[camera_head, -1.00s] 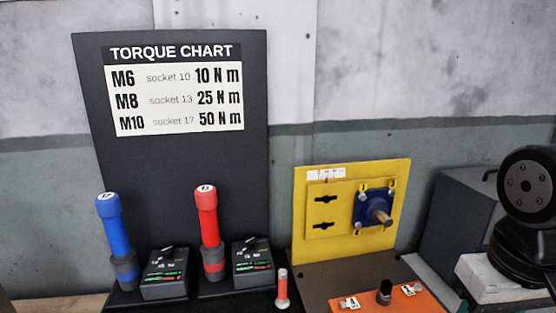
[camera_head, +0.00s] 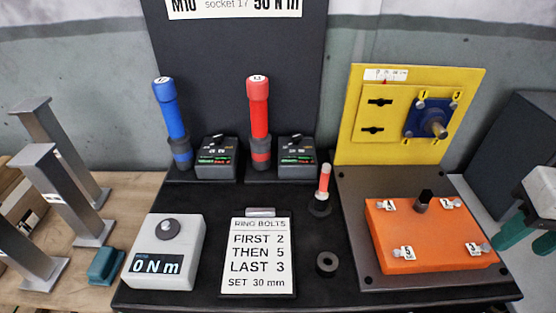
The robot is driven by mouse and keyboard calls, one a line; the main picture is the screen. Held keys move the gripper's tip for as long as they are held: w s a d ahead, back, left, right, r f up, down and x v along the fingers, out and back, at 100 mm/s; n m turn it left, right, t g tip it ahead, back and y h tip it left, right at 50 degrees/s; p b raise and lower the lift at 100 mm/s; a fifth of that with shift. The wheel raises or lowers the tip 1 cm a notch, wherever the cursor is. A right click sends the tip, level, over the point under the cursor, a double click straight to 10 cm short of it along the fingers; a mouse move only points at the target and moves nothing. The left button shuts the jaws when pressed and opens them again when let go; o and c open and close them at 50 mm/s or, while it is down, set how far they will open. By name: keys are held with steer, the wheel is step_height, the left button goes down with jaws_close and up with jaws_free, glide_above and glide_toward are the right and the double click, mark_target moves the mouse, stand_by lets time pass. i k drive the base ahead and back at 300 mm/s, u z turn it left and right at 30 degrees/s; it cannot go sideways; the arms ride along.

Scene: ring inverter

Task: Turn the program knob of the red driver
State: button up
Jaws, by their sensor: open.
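The red driver (camera_head: 258,118) stands upright at the back of the black bench, in front of the dark board. A dark control box (camera_head: 298,160) stands just right of it, with a small dark knob (camera_head: 297,140) on its upper face and green and red markings on its front. The markings are too small to read, and so is the knob's setting. The blue driver (camera_head: 171,115) stands to the left with a similar box (camera_head: 217,160) beside it. My gripper is not in view.
A red-handled tool (camera_head: 323,183) stands in front of the red driver's box. A yellow panel (camera_head: 470,95) and an orange block (camera_head: 430,240) are right. A sign (camera_head: 260,287), a "0 N m" meter (camera_head: 190,235) and a black ring (camera_head: 327,263) lie in front. Metal posts (camera_head: 62,190) stand left.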

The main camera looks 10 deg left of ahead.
mark_target(297, 137)
steer(key=k, duration=1.15)
steer(key=u, duration=0.8)
steer(key=i, duration=1.25)
steer(key=z, duration=0.4)
